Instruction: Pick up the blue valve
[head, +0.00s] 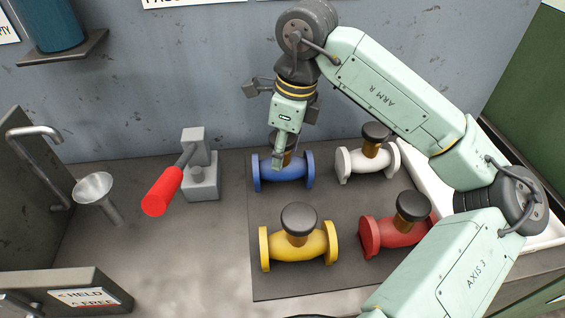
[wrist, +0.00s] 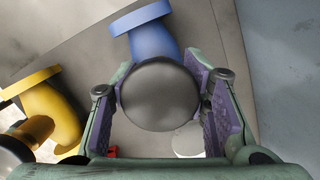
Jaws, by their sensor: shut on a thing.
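The blue valve (head: 283,176) is a flanged spool with a dark round knob on top. It stands at the back left of the dark mat in the head view. In the wrist view its blue body and flange (wrist: 150,40) show behind the grey knob (wrist: 160,95). My gripper (head: 279,158) comes down from above onto this valve. In the wrist view the purple finger pads of my gripper (wrist: 163,97) are on both sides of the knob, shut on it. In the head view the gripper hides most of the knob. The valve appears to rest on the mat.
A white valve (head: 368,162) stands to the right, a yellow valve (head: 298,245) in front, and a red valve (head: 397,231) at front right. Left are a grey block with a red-handled lever (head: 162,191), a funnel (head: 95,188) and a tap (head: 40,133). A wall stands close behind.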

